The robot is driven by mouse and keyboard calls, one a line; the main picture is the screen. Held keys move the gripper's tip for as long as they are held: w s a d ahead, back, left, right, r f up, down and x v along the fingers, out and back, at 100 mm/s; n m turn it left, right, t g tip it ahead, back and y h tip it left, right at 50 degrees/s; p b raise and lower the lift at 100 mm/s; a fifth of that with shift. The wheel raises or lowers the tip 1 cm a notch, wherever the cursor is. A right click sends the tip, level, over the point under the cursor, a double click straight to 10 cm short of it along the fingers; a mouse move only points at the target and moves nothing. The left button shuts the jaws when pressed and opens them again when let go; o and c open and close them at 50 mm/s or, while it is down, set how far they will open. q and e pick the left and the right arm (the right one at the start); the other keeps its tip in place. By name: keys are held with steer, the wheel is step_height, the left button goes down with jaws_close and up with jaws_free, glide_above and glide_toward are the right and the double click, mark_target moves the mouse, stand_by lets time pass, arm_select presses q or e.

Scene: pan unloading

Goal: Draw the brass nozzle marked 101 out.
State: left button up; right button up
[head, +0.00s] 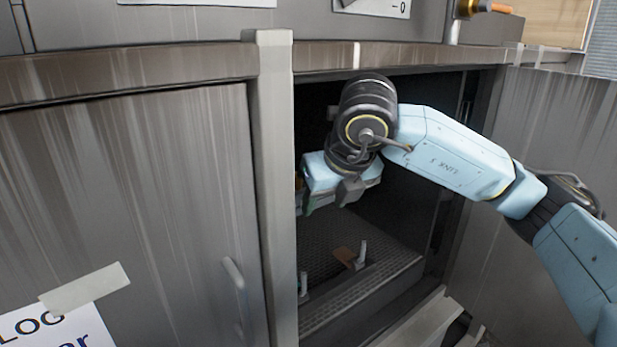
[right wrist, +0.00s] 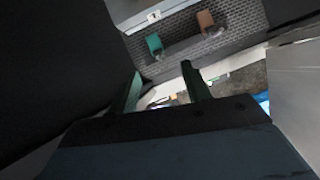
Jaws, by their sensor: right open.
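My right gripper (head: 326,200) is inside the open cabinet, above the dark textured floor of the bay. In the right wrist view its two fingers (right wrist: 165,85) stand apart with a gap between them, so it is open, and I see nothing held. No mark 101 is readable in either view, so I cannot tell which item is the brass nozzle. On the cabinet floor (head: 325,240) an orange-brown piece (head: 344,257) lies beside a pale upright peg (head: 361,255). Another pale peg (head: 303,284) stands near the left post. My left gripper is not in view.
A closed grey door (head: 130,200) and a post (head: 272,180) bound the opening on the left; the open door (head: 550,130) stands right. In the right wrist view, a teal piece (right wrist: 154,44) and an orange piece (right wrist: 205,19) sit on a brick-patterned surface (right wrist: 235,30).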

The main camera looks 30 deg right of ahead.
steer(key=p, duration=0.4)
glide_toward(297, 186)
steer(key=x, duration=0.4)
steer(key=w+x, duration=0.1)
steer(key=x, duration=0.2)
steer(key=shift+w+d+r, duration=0.15)
steer(key=shift+d+r, duration=0.1)
steer(key=shift+r, duration=0.1)
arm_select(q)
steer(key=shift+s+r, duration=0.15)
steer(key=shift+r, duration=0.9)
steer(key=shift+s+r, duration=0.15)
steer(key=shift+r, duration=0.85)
arm_select(e)
steer(key=shift+w+f, duration=0.25)
steer(key=shift+f, duration=0.35)
jaws_close()
